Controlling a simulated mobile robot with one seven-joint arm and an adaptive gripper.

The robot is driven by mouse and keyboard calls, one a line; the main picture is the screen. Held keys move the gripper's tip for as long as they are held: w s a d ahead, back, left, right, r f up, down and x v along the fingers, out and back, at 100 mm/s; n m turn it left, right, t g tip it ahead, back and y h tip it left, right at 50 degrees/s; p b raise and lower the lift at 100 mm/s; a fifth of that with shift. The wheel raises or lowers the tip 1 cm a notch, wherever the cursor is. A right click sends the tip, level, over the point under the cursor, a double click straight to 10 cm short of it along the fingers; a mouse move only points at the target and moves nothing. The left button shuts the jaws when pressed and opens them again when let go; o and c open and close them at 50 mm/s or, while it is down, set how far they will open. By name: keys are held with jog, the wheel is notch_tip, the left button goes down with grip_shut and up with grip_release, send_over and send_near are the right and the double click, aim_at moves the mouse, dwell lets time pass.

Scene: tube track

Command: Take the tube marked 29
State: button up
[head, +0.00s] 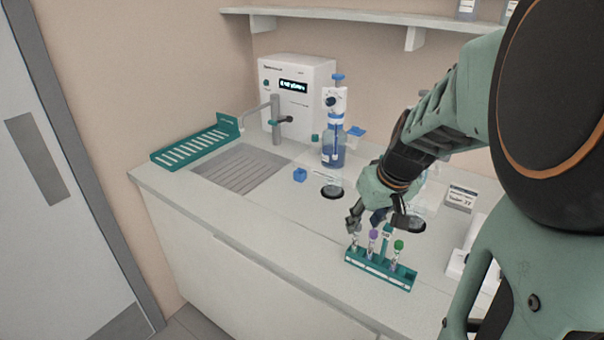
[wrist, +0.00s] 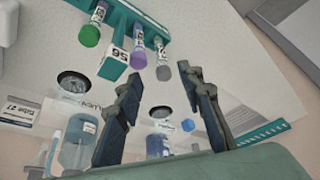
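A teal rack (head: 380,272) on the counter holds three capped tubes upright. A purple-capped tube (head: 373,236) and a green-capped tube (head: 398,246) show in the head view. The wrist view shows the green cap (wrist: 89,36), the purple cap (wrist: 138,60) and a grey cap (wrist: 163,73). The tubes carry printed labels, but I cannot read which is 29. A teal-backed number plate (wrist: 115,56) rises from the rack; its digits look like 56 from this angle. My gripper (wrist: 158,75) is open and empty above the rack, with the grey cap lying between the fingertips in the wrist view.
A small card (head: 461,198) stands at the right; its number looks like 27. A blue bottle with dispenser (head: 333,150), a white machine (head: 297,95), a green drying rack (head: 197,147) and a blue block (head: 300,174) stand behind. Front-left counter is clear.

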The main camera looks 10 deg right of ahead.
aim_at(359, 226)
jog(key=b+x, duration=0.1)
jog(key=x, duration=0.1)
jog(key=b+x, duration=0.1)
jog(key=x, duration=0.2)
jog(key=shift+a, duration=0.2)
jog(key=shift+r, duration=0.1)
grip_shut()
